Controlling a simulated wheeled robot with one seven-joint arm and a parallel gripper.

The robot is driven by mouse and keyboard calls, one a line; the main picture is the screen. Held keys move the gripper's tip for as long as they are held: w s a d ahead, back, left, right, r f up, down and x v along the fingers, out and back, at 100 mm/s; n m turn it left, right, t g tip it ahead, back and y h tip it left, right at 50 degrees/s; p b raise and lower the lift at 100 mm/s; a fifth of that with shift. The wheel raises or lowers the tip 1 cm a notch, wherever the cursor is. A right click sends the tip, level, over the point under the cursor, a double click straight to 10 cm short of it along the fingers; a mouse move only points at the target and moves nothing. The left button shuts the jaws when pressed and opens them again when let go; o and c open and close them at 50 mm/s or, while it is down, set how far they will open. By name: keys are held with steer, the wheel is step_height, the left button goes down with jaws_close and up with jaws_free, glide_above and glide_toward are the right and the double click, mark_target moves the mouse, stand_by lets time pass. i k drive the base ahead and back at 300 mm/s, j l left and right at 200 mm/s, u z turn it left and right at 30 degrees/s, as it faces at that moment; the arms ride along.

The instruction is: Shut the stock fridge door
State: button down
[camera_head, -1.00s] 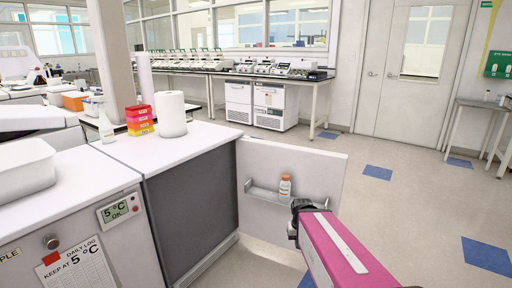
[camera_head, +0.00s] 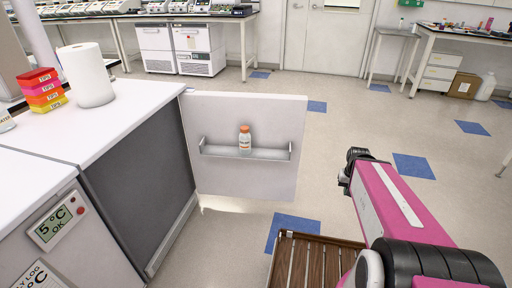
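The stock fridge door (camera_head: 245,110) stands wide open at the right end of the white counter, its inner face toward me. A shelf rack (camera_head: 218,151) on it holds a white bottle with an orange cap (camera_head: 245,138). The fridge opening is not visible from here. My gripper (camera_head: 350,165) is to the right of the door, apart from it, at the end of my pink arm. Its fingers are dark and too small and turned away to tell if they are open or shut.
The white counter (camera_head: 110,122) bears a paper roll (camera_head: 88,75) and stacked tip boxes (camera_head: 42,91). A small display (camera_head: 58,217) reads 5 °C OK. A brown slatted surface (camera_head: 310,262) is low in front. Open floor lies right of the door.

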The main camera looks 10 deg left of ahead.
mark_target(212, 121)
steer(key=i+z, duration=0.3)
steer(key=i, duration=2.85)
steer(key=i+u, duration=0.35)
steer(key=i+l+u, duration=0.1)
steer(key=u, duration=0.25)
steer(key=i+l+u, duration=0.2)
steer(key=u, duration=0.2)
steer(key=i+u, duration=0.1)
steer(key=u, duration=3.05)
